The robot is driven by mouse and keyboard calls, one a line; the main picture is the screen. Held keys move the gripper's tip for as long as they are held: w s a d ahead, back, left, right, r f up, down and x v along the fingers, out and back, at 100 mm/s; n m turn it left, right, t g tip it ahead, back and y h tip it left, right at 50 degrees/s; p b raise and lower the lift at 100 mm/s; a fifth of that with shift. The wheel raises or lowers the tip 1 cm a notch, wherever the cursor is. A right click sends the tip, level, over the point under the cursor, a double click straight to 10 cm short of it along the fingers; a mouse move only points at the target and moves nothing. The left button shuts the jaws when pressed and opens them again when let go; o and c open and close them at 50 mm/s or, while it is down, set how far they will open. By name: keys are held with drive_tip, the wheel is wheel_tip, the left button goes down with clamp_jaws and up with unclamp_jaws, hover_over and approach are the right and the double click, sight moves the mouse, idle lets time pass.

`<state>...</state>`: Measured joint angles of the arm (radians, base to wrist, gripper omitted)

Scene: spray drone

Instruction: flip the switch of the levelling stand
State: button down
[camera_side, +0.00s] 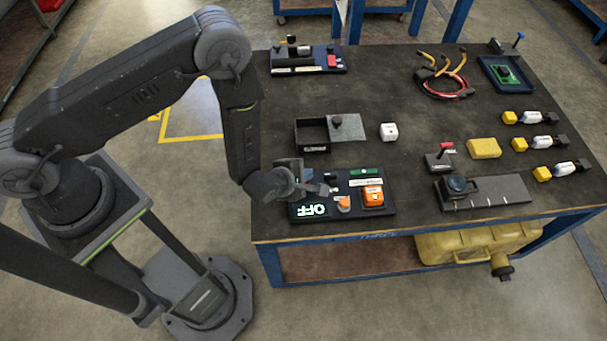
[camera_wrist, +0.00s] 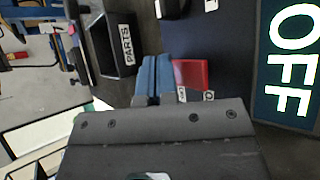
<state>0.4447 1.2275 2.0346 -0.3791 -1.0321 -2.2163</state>
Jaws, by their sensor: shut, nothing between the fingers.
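A dark board (camera_side: 385,207) near the table's front-left edge carries a lit display reading OFF (camera_side: 313,210). I take this board to be the levelling stand. The OFF display fills the right of the wrist view (camera_wrist: 290,58). A red switch (camera_wrist: 191,74) with small white labels below it shows in the wrist view. My gripper (camera_side: 328,189) is low over the board's left part. In the wrist view its blue-grey fingers (camera_wrist: 154,68) are together and empty, just left of the red switch. I cannot tell whether they touch it. The side view hides the switch behind my gripper.
An orange block (camera_side: 372,195) and an orange knob (camera_side: 344,203) stand on the same board. A black box (camera_side: 312,136), labelled PARTS in the wrist view (camera_wrist: 109,46), sits behind it.

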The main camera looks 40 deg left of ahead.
drive_tip(key=shift+r, duration=0.15)
drive_tip(key=shift+s+d+r, duration=0.1)
drive_tip(key=shift+d+r, duration=0.05)
drive_tip(key=shift+r, duration=0.55)
drive_tip(key=shift+s+d+r, duration=0.15)
drive_tip(key=shift+s+r, duration=0.05)
drive_tip(key=shift+r, duration=1.05)
drive_tip(key=shift+s+d+r, duration=0.15)
drive_tip(key=shift+r, duration=1.05)
drive_tip(key=a+r+m+g+h, duration=0.15)
drive_tip(key=r+m, duration=0.35)
drive_tip(key=r, duration=0.6)
drive_tip(key=a+r+m+g, duration=0.1)
drive_tip(key=a+r+m, duration=0.2)
drive_tip(key=r+m, duration=0.55)
drive_tip(key=s+a+r+m+g+y, duration=0.1)
drive_tip(key=s+a+r+m, duration=0.4)
drive_tip(key=s+r, duration=0.3)
drive_tip(key=s+a+r+m+g+y, duration=0.1)
drive_tip(key=s+a+r+m, duration=0.3)
drive_tip(key=s, duration=0.7)
wheel_tip(320, 180, up, 4)
drive_tip(key=shift+s+a+f+m, duration=0.15)
drive_tip(key=shift+a+m, duration=0.25)
drive_tip(key=shift+m, duration=0.55)
